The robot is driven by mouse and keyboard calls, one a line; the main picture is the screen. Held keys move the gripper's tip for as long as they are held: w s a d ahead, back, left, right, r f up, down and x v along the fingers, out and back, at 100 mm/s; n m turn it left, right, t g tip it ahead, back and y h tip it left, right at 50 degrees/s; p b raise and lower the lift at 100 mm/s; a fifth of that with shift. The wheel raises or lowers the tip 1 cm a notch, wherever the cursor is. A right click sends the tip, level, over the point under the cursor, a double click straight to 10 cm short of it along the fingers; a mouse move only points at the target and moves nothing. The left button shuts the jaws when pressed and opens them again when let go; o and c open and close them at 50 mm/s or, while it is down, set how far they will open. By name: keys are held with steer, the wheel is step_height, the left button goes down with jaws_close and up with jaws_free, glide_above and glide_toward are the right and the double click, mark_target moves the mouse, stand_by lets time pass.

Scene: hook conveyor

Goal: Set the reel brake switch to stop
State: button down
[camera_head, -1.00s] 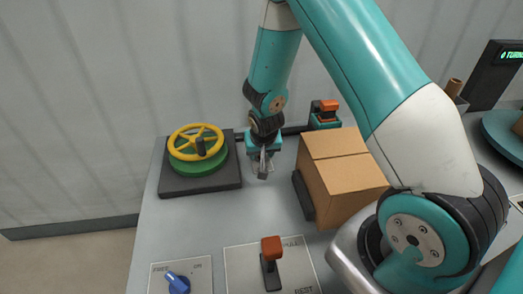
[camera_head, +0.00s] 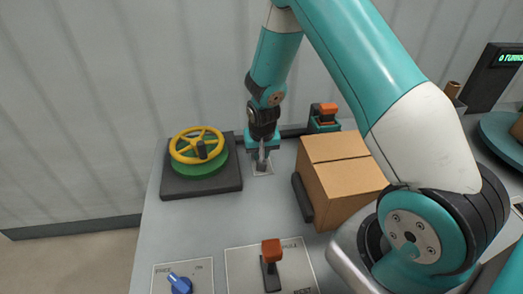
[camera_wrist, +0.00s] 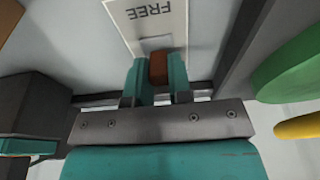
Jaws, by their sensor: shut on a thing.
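The reel brake switch shows in the wrist view as a brown-orange knob (camera_wrist: 158,68) between the teal fingers of my gripper (camera_wrist: 157,82). My gripper is shut on this knob. The switch's pale plate (camera_wrist: 172,28) has the word FREE upside down, beyond the fingers; no stop label is visible. In the head view, my gripper (camera_head: 262,160) points down at the small plate (camera_head: 263,171) at the back of the grey bench, and the knob itself is hidden or too small to tell.
A yellow handwheel on a green reel (camera_head: 199,152) stands left of my gripper. A cardboard box (camera_head: 341,178) stands to the right, with an orange-topped device (camera_head: 324,117) behind. An orange-handled lever (camera_head: 271,262) and a blue knob (camera_head: 180,284) are at the front.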

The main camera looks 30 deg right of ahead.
steer(key=g, duration=0.1)
steer(key=w+g+y+p, duration=0.1)
steer(key=g, duration=0.1)
steer(key=shift+w+d, duration=0.1)
steer(key=shift+d, duration=0.2)
steer(key=shift+w+d+f+g+y+b, duration=0.15)
steer(key=shift+g+y, duration=0.15)
steer(key=shift+g, duration=0.3)
steer(key=shift+w+g+y+b, duration=0.2)
steer(key=shift+g+y, duration=0.1)
steer(key=shift+g, duration=0.3)
steer(key=shift+w+d+f+g+y+b, duration=0.15)
steer(key=shift+g+y, duration=0.15)
steer(key=shift+g, duration=0.3)
steer(key=shift+a+r, duration=0.1)
steer(key=c, duration=1)
jaws_free()
steer(key=shift+c, duration=0.2)
